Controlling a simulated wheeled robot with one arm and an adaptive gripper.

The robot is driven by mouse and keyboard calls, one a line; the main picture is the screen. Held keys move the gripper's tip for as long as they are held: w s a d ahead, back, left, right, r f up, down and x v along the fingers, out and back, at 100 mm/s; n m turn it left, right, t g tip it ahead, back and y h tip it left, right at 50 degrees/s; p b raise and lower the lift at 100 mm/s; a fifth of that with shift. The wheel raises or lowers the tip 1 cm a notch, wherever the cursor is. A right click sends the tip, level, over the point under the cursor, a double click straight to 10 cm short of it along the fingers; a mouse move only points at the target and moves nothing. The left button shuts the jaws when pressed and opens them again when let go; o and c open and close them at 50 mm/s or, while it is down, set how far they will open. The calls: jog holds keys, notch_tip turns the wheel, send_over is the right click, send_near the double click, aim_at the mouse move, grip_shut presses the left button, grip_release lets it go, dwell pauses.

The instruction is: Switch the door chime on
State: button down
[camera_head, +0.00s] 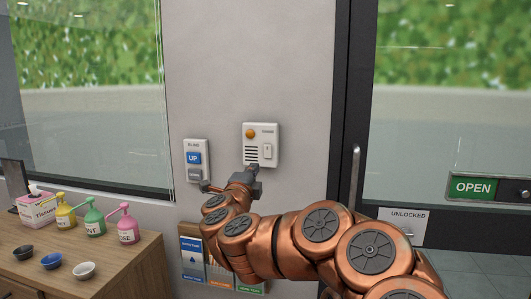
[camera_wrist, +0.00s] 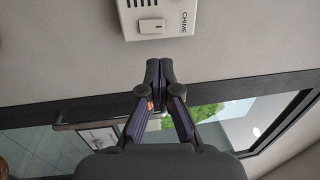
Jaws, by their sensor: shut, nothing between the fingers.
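The door chime panel (camera_head: 262,144) is a white box on the grey wall, left of the door frame. It has an orange round light, a slotted grille and a small white rocker switch (camera_head: 267,151). In the wrist view the chime panel (camera_wrist: 160,18) is at the top, turned, with its switch (camera_wrist: 151,26) near its lower edge. My gripper (camera_head: 252,170) is just below the panel in the head view, and its closed fingertips (camera_wrist: 159,62) point toward the panel in the wrist view. The fingers are shut and empty. I cannot tell whether they touch the panel.
A blind control (camera_head: 195,160) with a blue UP button is left of the chime. A leaflet holder (camera_head: 193,258) hangs below. A wooden counter (camera_head: 120,255) with pump bottles and small bowls stands left. The glass door has a vertical handle (camera_head: 354,178) and an OPEN sign (camera_head: 473,187).

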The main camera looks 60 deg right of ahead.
jog(key=shift+d, duration=0.15)
jog(key=p, duration=0.4)
send_near(267, 148)
jog(key=x, duration=0.5)
jog(key=shift+r, duration=0.2)
jog(key=shift+p+x, duration=0.5)
jog(key=shift+x, duration=0.65)
jog(key=shift+f, duration=0.1)
